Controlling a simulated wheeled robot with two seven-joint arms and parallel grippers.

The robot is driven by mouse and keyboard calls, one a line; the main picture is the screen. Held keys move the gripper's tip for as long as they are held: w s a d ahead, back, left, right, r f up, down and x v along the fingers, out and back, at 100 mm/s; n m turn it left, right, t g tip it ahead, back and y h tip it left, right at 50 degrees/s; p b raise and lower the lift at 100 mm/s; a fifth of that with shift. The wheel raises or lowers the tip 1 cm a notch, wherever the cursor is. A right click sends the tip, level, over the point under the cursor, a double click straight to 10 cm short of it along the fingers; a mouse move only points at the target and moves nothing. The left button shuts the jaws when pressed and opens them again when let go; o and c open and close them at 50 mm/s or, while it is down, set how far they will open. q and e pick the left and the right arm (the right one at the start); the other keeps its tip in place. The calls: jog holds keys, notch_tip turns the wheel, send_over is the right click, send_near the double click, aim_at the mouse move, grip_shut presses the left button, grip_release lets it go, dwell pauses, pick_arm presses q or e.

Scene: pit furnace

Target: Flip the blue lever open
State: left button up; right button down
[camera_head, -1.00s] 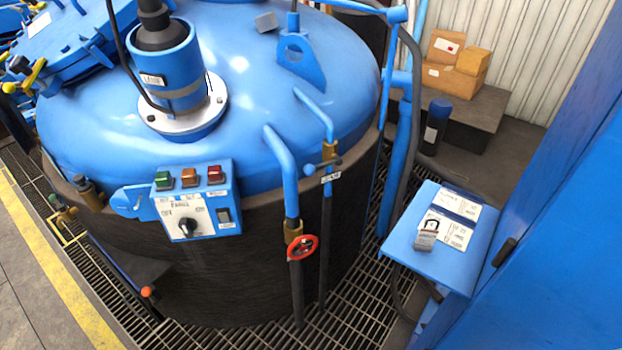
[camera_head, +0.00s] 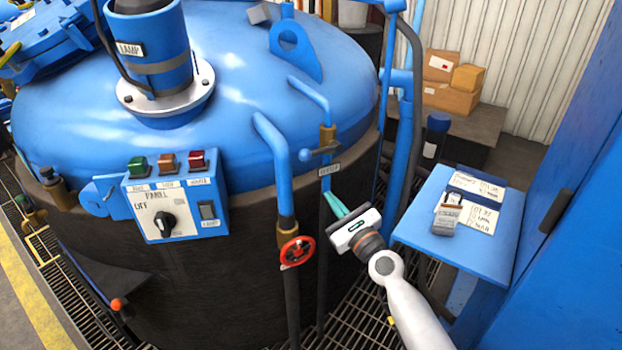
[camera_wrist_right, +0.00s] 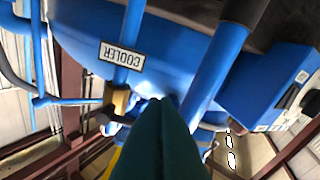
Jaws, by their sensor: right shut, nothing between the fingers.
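In the right wrist view the shut fingers (camera_wrist_right: 160,102) point up beside the valve. I cannot tell any contact. My left gripper is out of view.
The COOLER label (camera_wrist_right: 122,57) hangs on the same pipe. A red handwheel (camera_head: 297,251) is on the thicker pipe to the left. The control panel (camera_head: 176,195) is further left. A blue desk (camera_head: 425,225) with papers and a padlock stands right of my arm.

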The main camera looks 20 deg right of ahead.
aim_at(321, 151)
jog(key=shift+r, duration=0.1)
jog(key=b+x, duration=0.1)
jog(key=x, duration=0.9)
jog(key=s+r+p, duration=0.1)
jog(key=p, duration=0.1)
jog(key=s+r+p, duration=0.1)
jog(key=r+p, duration=0.1)
jog(key=shift+s+a+r, duration=0.1)
jog(key=shift+a+r, duration=0.05)
jog(key=shift+a, duration=0.2)
